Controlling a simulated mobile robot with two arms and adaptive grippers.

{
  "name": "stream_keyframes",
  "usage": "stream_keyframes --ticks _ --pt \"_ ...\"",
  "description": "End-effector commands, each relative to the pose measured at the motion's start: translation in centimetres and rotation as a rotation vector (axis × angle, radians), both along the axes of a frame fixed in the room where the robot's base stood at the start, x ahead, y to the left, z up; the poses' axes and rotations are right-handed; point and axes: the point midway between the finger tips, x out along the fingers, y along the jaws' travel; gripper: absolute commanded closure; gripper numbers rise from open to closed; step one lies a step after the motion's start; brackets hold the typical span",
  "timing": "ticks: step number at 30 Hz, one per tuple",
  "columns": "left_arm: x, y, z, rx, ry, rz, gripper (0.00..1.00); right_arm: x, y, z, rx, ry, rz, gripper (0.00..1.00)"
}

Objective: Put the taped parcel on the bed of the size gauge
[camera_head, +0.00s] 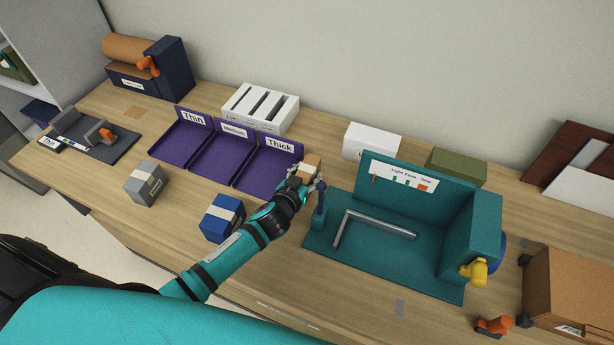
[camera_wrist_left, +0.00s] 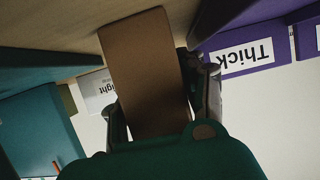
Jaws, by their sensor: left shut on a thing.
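My left gripper (camera_head: 307,179) is shut on a brown parcel (camera_head: 311,162). It holds the parcel between the purple Thick tray and the teal fixture. In the left wrist view the brown parcel (camera_wrist_left: 145,75) runs between the fingers; I cannot make out tape on it. A grey parcel with a pale tape band (camera_head: 146,184) and a blue parcel with a pale band (camera_head: 222,219) stand on the table to the left. The likely size gauge (camera_head: 118,143), a dark bed with grey jaws and a label reading Thin, is at the far left; its bed looks empty. My right gripper is out of view.
Purple trays marked Thin, Medium and Thick (camera_head: 262,178) stand empty mid-table. A teal fixture (camera_head: 420,262) with a metal rail fills the right of centre. A white slotted rack (camera_head: 262,108) and a white box (camera_head: 373,140) stand behind. A cardboard box (camera_head: 568,292) is at far right.

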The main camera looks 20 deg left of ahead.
Motion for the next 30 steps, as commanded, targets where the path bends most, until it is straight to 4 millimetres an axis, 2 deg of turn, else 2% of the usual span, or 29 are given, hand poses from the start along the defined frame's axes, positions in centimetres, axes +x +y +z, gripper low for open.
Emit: stream_keyframes --ticks 1,5,13,17,24,30 --pt "0.0 0.0 0.0 0.0 0.0 0.0 0.82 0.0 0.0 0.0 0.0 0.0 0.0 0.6" --pt "0.0 0.0 0.0 0.0 -0.001 0.0 0.99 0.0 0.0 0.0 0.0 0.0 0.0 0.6" --pt "0.1 0.0 0.6 0.0 -0.003 0.0 1.0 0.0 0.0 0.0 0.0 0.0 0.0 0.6" --pt "0.1 0.0 2.7 0.0 -0.007 -0.002 1.0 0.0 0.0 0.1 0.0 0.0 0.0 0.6" --pt "0.1 0.0 7.5 0.0 -0.007 -0.002 1.0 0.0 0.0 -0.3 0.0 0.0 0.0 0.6" --pt "0.0 0.0 9.7 -0.001 -0.002 0.0 1.0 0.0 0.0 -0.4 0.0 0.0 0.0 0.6"
